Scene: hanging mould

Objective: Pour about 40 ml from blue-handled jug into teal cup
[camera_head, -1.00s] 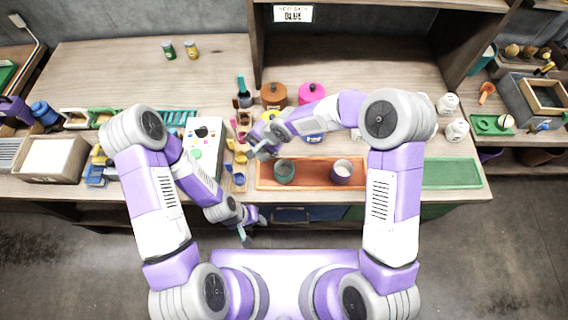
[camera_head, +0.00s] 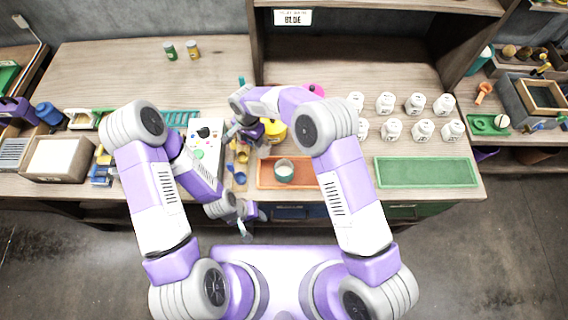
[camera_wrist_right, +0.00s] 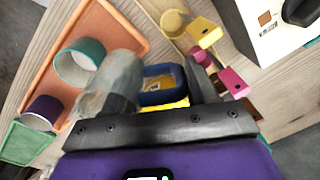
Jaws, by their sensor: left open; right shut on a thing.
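The teal cup (camera_head: 284,171) stands upright on the orange tray (camera_head: 268,182). It also shows in the right wrist view (camera_wrist_right: 80,64), open end visible; its content level is unclear. In the right wrist view a clear jug (camera_wrist_right: 112,85) with a blue handle (camera_wrist_right: 163,84) is at my right gripper (camera_wrist_right: 165,90), which is shut on the handle. In the head view my right gripper (camera_head: 246,133) is behind and left of the cup, apart from it, and the jug is mostly hidden. My left gripper (camera_head: 241,228) is open and empty in front of the bench.
A purple cup (camera_wrist_right: 42,111) is near the tray's far end in the wrist view, hidden by my right arm in the head view. A white box with buttons (camera_head: 205,140) and yellow scoops (camera_wrist_right: 203,32) are close by. A green tray (camera_head: 425,172) and white jars (camera_head: 423,130) are at right.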

